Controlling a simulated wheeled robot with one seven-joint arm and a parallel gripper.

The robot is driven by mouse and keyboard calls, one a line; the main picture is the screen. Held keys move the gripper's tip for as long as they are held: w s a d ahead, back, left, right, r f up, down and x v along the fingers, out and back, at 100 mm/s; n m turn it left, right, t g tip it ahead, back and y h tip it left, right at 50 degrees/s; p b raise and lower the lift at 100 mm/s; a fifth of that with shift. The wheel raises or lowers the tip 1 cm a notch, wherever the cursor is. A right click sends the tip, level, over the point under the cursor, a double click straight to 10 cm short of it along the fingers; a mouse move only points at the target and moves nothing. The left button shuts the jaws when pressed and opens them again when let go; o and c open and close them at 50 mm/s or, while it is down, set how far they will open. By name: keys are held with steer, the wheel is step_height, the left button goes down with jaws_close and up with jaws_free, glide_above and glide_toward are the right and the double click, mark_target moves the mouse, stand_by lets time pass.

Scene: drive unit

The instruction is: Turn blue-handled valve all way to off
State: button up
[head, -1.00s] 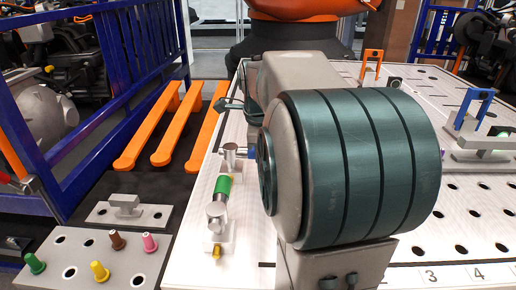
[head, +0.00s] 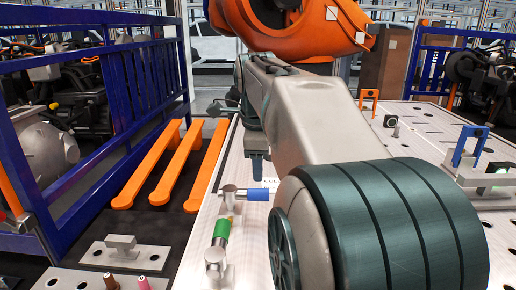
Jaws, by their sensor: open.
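The blue-handled valve (head: 257,194) is on the white panel left of centre. Its blue handle points right from a metal body (head: 231,195), and the far end sits close to my arm. My gripper (head: 257,168) hangs down just behind the blue handle, dark and partly hidden by my grey arm link. It is open, and nothing shows between its fingers. In the picture its tip ends a little above the handle. I cannot tell whether they touch. A green-handled valve (head: 222,229) is just nearer, its handle running toward me.
Orange bars (head: 150,170) lie left of the panel (head: 190,235), beside a blue fence (head: 85,130). Blue (head: 470,145) and orange (head: 369,101) brackets stand on the right. My large arm joint covers the lower right.

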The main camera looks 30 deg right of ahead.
steer(key=shift+v, duration=1.8)
